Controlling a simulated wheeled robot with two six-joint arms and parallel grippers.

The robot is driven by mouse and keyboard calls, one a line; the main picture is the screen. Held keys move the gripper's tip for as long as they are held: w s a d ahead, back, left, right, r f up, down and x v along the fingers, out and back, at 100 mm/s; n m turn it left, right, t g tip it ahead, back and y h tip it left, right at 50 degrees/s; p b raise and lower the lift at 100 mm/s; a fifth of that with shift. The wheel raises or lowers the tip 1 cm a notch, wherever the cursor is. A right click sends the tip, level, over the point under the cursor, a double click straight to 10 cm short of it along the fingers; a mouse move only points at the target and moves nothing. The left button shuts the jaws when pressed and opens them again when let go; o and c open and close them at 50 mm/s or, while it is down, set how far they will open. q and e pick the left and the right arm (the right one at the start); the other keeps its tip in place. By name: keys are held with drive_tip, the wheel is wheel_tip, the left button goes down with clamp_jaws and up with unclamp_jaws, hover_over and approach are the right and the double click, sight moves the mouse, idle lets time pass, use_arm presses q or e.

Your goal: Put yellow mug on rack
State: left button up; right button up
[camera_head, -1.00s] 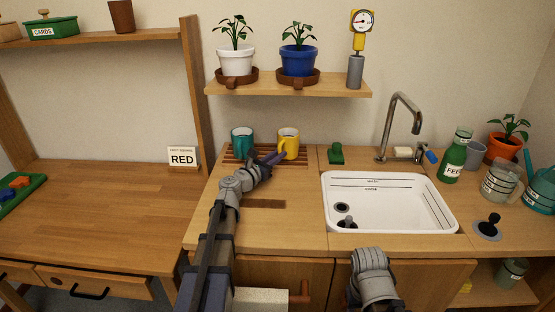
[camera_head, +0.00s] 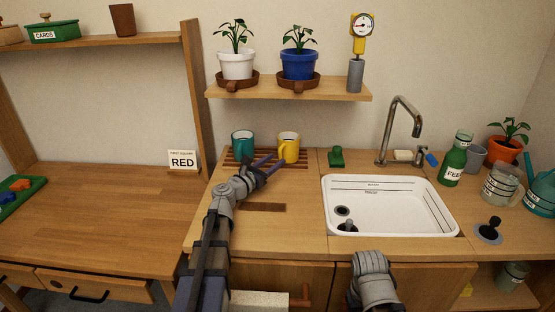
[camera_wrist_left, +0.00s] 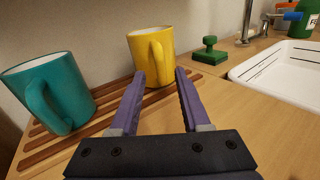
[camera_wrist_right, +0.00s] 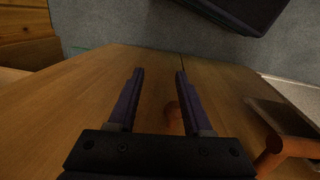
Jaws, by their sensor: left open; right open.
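The yellow mug (camera_head: 289,148) stands upright on the slatted wooden rack (camera_head: 238,164), toward its right end. It also shows in the left wrist view (camera_wrist_left: 151,50), with its handle facing my gripper. A teal mug (camera_head: 242,144) stands on the rack to its left. My left gripper (camera_head: 269,161) is open and empty, just in front of the yellow mug and apart from it; its fingers (camera_wrist_left: 160,76) point at the mug. My right gripper (camera_wrist_right: 154,72) is open and empty, low in front of the cabinet doors.
A green block with a knob (camera_head: 336,156) stands right of the rack. The white sink (camera_head: 440,205) and tap (camera_head: 405,125) lie further right. A shelf (camera_head: 330,90) with potted plants hangs above the rack. The counter left of the sink is mostly clear.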

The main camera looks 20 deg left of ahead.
use_arm(q)
drive_tip(key=v, duration=0.9)
drive_tip(key=shift+s, duration=0.2)
